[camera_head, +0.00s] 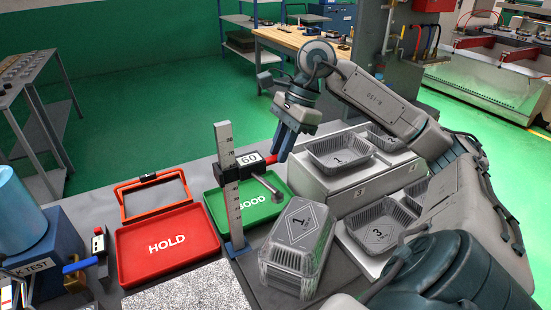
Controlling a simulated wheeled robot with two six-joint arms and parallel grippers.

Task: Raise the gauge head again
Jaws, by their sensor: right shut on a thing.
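The height gauge is an upright grey scale post (232,210) on a small blue base, at the near edge of the green GOOD tray (216,205). Its gauge head (248,161), a dark block reading 60, sits partway up the post. A grey rod with a round tip (277,197) reaches out below it, over the green tray. My right gripper (279,154) comes down from the upper right, its blue fingers shut at the red end of the gauge head. The exact grip is too small to see clearly. My left gripper is not in view.
Numbered foil trays (343,153) rest on grey stands at right. A red HOLD tray (135,270) and a blue test box (50,255) are at left. A speckled plate (190,290) lies in front.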

